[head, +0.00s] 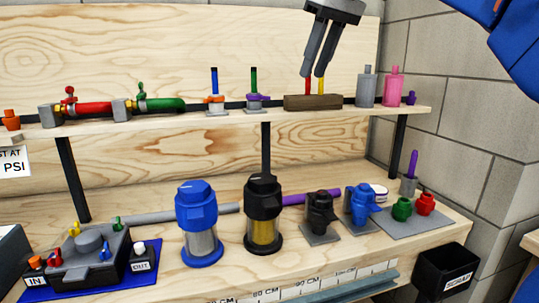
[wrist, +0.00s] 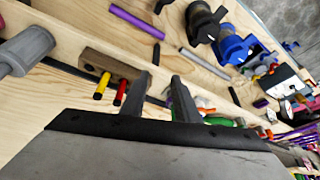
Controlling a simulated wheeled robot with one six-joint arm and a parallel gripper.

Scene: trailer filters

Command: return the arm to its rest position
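My gripper (head: 312,68) hangs at the top of the head view, above the upper shelf, with its fingers pointing down. In the wrist view its two dark fingers (wrist: 161,78) stand apart with nothing held between them. In the head view the fingertips are just above a brown wooden block (head: 313,102) that holds a red stick (head: 308,86) and a yellow stick (head: 320,86). In the wrist view the block (wrist: 115,64) and both sticks lie left of the fingers, apart from them. My arm's rest position is not marked in either view.
The upper shelf (head: 160,124) carries red and green fittings, valves, a grey bottle (head: 366,87) and a pink bottle (head: 393,87). Blue and black filter housings (head: 197,220) stand on the lower bench. A black scrap bin (head: 446,270) is at lower right. A block wall is at right.

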